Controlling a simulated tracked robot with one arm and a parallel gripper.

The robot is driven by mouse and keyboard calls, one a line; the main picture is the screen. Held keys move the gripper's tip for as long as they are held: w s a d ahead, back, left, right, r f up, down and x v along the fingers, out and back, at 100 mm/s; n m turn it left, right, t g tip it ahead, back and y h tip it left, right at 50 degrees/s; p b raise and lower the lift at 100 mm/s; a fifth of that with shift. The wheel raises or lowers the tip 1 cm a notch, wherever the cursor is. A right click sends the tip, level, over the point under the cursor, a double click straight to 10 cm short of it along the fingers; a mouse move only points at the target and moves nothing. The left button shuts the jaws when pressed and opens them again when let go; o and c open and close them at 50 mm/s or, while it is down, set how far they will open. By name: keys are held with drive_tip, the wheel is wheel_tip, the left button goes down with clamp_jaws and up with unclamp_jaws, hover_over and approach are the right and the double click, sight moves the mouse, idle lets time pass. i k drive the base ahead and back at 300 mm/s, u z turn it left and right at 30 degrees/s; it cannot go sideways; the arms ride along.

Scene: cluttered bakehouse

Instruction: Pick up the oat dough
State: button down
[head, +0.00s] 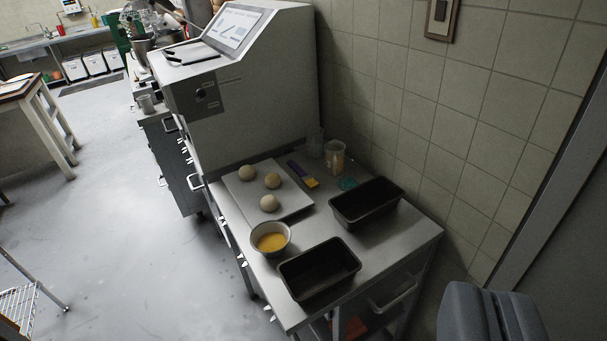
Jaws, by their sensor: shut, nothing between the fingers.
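Three round dough balls sit apart on a pale board (291,207) on the steel table. One dough ball (247,173) is at the back left, one (272,180) is at the right, slightly tanner, and one (268,203) is nearest the front. I cannot tell which is the oat dough. My gripper (490,312) shows as grey blocks at the bottom right, its two fingers together and empty. It is well to the right of the dough, off the table's right end, and its lower part is cut off by the frame.
A bowl of yellow liquid (270,238) stands in front of the board. Dark loaf tins (318,270) (367,203) take up the table's front and right. A brush with a purple handle (297,169) and a clear container (334,158) lie behind. A tiled wall (440,110) rises behind; floor (130,230) is open at left.

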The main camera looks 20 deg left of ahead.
sight(272, 181)
drive_tip(key=u, duration=0.05)
drive_tip(key=k, duration=0.5)
drive_tip(key=u, duration=1.4)
drive_tip(key=i, duration=2.35)
drive_tip(key=z, duration=1.7)
